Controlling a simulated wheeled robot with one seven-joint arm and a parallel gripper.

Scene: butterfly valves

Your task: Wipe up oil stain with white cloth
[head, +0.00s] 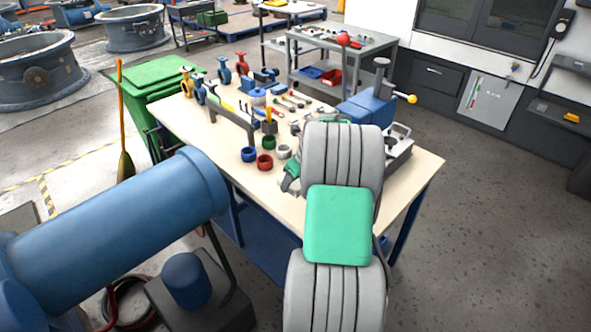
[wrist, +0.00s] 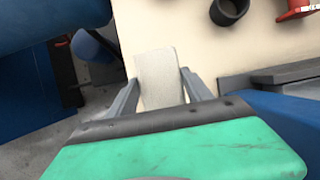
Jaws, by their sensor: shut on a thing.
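My gripper (wrist: 160,85) shows in the wrist view with its two grey fingers on either side of a whitish cloth (wrist: 158,68). The cloth is a pale, flat rectangle that sticks out past the fingertips, over the cream table top (wrist: 200,45). I cannot tell whether it touches the table. In the head view my grey and green arm reaches over the workbench (head: 425,165) and hides most of the gripper and the cloth. I see no oil stain in either view; part of the bench top is behind my arm.
A blue vise (head: 365,108) stands on the bench's right side. Blue, red and pale rings (head: 264,162), small valves (head: 224,70) and tools crowd the left and back. A large blue pipe (head: 120,225) lies at the left front. The floor at the right is clear.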

